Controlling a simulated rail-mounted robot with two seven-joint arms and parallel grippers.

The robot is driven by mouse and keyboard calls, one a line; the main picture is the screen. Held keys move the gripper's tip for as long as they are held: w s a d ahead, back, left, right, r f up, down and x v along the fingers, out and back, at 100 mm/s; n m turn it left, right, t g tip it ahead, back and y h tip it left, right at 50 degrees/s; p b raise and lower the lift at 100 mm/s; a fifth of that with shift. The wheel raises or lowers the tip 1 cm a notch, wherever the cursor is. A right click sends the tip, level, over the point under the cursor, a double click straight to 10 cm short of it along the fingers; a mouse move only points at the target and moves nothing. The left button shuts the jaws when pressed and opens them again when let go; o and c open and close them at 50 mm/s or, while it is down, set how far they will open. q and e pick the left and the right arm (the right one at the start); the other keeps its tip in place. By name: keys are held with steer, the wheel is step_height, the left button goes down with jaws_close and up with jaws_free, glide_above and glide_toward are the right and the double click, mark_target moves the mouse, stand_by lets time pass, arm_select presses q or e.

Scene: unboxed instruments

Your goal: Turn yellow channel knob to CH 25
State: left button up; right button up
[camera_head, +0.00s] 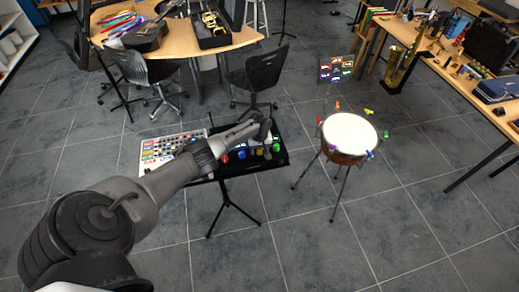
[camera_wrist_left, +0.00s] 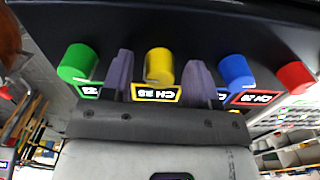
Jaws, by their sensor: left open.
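The yellow knob (camera_wrist_left: 159,66) sits on the dark panel, with a yellow-framed label (camera_wrist_left: 156,94) below it in the left wrist view. The label is upside down and shows CH and two digits, which look like 28 but are too small to be sure of. The yellow knob also shows in the head view (camera_head: 259,150). My left gripper (camera_head: 266,132) is open at the panel. Its two fingers stand on either side of the yellow knob, with small gaps visible. My right gripper is not in view.
A green knob (camera_wrist_left: 77,63) is beside one finger; a blue knob (camera_wrist_left: 236,71) and a red knob (camera_wrist_left: 296,77) are beyond the other. A button board (camera_head: 165,148) lies left of the panel on the stand. A drum (camera_head: 350,134) stands to the right.

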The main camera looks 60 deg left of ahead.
arm_select(q)
steer(key=shift+r, duration=0.3)
step_height(320, 180, up, 13)
steer(key=p, duration=0.3)
steer(key=shift+r, duration=0.15)
stand_by(0.5)
